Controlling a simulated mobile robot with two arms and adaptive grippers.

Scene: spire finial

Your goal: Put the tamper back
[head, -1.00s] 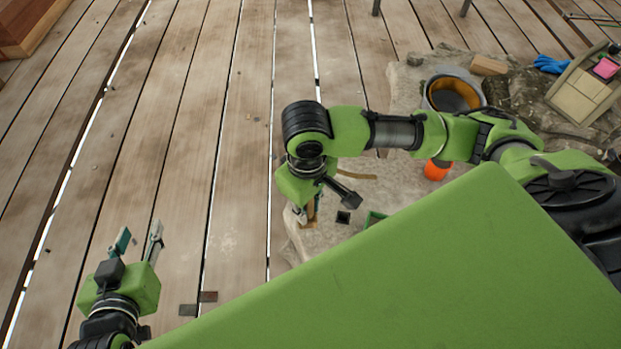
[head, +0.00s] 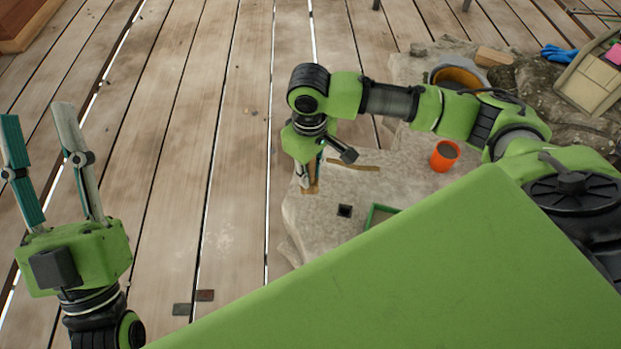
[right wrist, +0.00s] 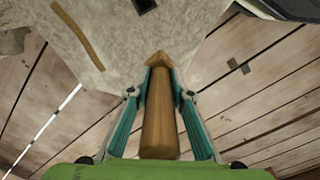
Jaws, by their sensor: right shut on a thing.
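The tamper (right wrist: 160,125) is a plain wooden piece with a round shaft and a pointed-looking far end. In the right wrist view, the teal-lined fingers of my right gripper (right wrist: 160,80) are shut on it from both sides. In the head view my right gripper (head: 311,172) points down over the left edge of the pale stone slab (head: 300,215). Only a small bit of the tamper shows there, and I cannot tell if its end touches the slab. My left gripper (head: 37,112) is open and empty, over the planks at the left.
On the slab are a square dark hole (head: 344,211), a green-rimmed tray (head: 376,215) partly hidden by my body, a thin wooden strip (head: 353,165), an orange cup (head: 445,155) and a bucket (head: 458,76). Blue gloves (head: 559,53) lie at the back right. Planks at left are mostly clear.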

